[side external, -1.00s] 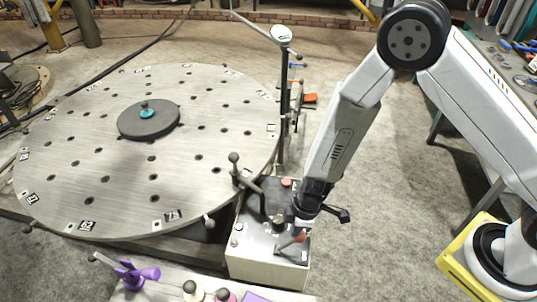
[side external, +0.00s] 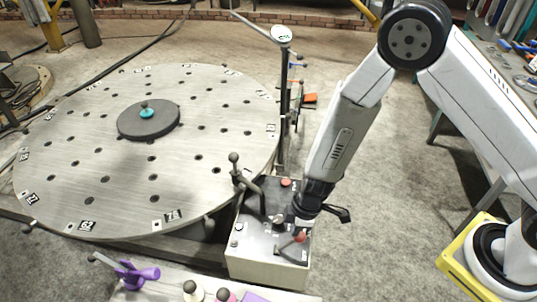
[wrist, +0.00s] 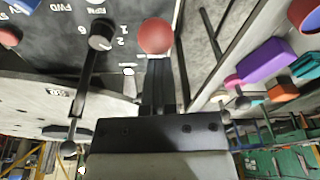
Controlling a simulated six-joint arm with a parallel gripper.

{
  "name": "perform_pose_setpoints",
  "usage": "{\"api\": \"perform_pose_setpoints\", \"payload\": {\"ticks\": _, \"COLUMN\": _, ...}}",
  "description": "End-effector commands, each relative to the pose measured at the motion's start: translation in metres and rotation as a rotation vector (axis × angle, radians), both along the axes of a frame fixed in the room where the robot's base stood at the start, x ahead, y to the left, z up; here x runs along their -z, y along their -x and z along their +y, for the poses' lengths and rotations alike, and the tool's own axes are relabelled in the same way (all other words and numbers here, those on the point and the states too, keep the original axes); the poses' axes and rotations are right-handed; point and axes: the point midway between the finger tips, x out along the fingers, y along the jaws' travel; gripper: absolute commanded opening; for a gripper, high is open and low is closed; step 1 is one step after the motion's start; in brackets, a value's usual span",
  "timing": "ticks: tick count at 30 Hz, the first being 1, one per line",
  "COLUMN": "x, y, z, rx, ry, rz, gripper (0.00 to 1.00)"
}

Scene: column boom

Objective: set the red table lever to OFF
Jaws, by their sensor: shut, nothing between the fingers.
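The red lever's round knob (side external: 300,238) is at the front right of the control box top (side external: 250,235). My gripper (side external: 297,226) points down just above and beside this knob. In the wrist view the red knob (wrist: 156,36) sits right past the tips of my shut fingers (wrist: 158,82), which hold nothing. Whether the tips touch the knob I cannot tell. I cannot read any ON or OFF mark by the lever.
A numbered dial (wrist: 101,34) stands beside the knob. A black ball-ended lever (side external: 234,158) rises at the box's back left. The large round table (side external: 70,130) is close on the left. A front bench holds a purple clamp (side external: 132,274). Open floor lies right of the box.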

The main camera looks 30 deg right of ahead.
Motion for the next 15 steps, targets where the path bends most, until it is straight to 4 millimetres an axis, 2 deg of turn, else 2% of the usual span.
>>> {"api": "perform_pose_setpoints", "payload": {"ticks": 1, "x": 0.009, "y": 0.014, "z": -0.011, "rx": 0.008, "ry": 0.025, "rz": 0.032, "gripper": 0.0}}
{"api": "perform_pose_setpoints", "payload": {"ticks": 15, "x": -0.007, "y": 0.004, "z": 0.004, "rx": 0.004, "ry": 0.012, "rz": 0.021, "gripper": 0.0}}
